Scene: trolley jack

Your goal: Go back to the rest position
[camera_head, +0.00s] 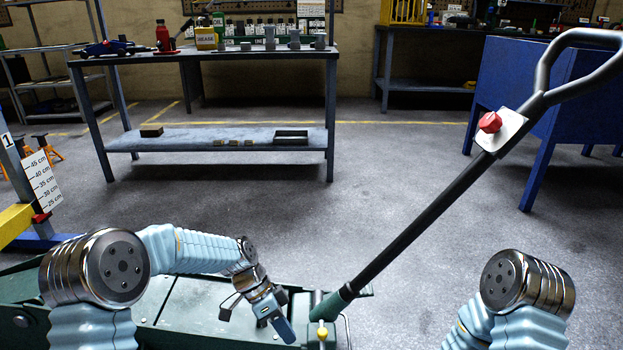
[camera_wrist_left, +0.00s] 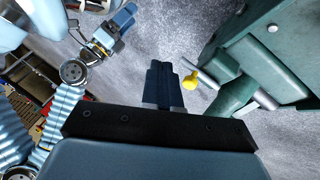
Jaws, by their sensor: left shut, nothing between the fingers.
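The green trolley jack (camera_head: 190,305) lies low in front of me, with its long black handle (camera_head: 415,215) leaning up to the right. A red knob (camera_head: 490,122) sits on a white plate on the handle. A yellow knob (camera_head: 322,334) is at the handle's foot and also shows in the left wrist view (camera_wrist_left: 190,82). My left gripper (camera_head: 283,328) is over the jack, left of the handle foot. Its fingers are shut and empty in the left wrist view (camera_wrist_left: 160,82). My right gripper (camera_wrist_left: 122,18) shows small there; its jaws are unclear.
A workbench (camera_head: 200,55) with bottles and tools stands behind. A blue cabinet (camera_head: 540,90) stands at the right. A height scale (camera_head: 42,182) on a post is at the left. The grey floor between is clear.

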